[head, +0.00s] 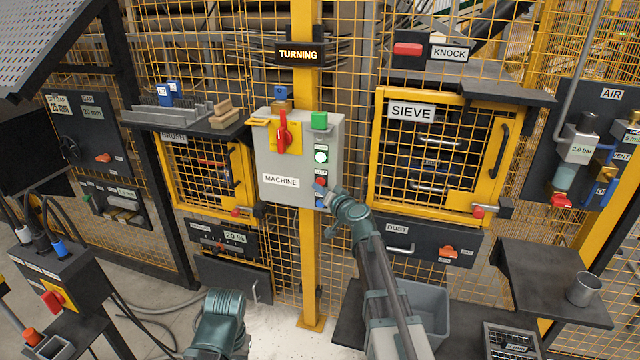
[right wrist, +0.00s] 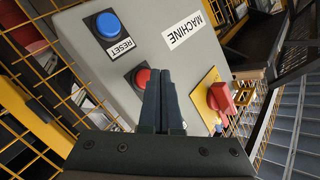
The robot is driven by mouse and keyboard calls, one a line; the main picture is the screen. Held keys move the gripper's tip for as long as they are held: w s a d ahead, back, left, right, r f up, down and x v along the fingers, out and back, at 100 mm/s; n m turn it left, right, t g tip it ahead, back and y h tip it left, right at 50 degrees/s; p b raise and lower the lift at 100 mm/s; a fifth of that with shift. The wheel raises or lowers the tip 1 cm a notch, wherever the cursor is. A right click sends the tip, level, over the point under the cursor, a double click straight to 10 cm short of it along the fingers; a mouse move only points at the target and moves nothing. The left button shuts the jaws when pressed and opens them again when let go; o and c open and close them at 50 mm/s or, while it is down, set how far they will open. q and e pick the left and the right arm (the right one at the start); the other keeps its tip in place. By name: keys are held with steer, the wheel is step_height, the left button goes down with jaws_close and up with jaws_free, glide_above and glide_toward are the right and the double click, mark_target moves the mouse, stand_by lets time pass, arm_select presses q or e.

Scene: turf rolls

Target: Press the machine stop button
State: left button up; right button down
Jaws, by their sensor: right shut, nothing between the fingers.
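The grey machine box (head: 262,165) hangs on the yellow post. Its red stop button (head: 320,182) is low on the right side of its face, below a lit round lamp (head: 321,156). My right gripper (head: 328,196) is at this lower right corner, shut and empty. In the right wrist view the fingertips (right wrist: 161,76) overlap the right part of the red button (right wrist: 141,75). I cannot tell whether they touch it. The blue reset button (right wrist: 107,25) is clear of the fingers there. My left gripper is not in view.
A red rotary switch (head: 282,132) on a yellow plate juts from the box; it also shows in the right wrist view (right wrist: 220,97). The yellow sieve door (head: 378,150) is close on the right, with the dust drawer (head: 425,246) below. A grey bin (head: 428,298) stands beneath.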

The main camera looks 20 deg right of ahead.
steer(key=shift+w, duration=0.1)
stand_by(0.3)
steer(key=shift+w+d, duration=0.25)
steer(key=shift+w+d, duration=0.2)
steer(key=shift+w, duration=0.15)
stand_by(1.0)
steer(key=shift+s, duration=0.1)
steer(key=shift+s+a, duration=0.45)
steer(key=shift+s, duration=0.15)
steer(key=s+a, duration=0.1)
steer(key=s, duration=0.1)
steer(key=s+a, duration=0.1)
steer(key=s, duration=0.1)
steer(key=shift+a, duration=0.4)
steer(key=shift+s, duration=0.1)
stand_by(0.5)
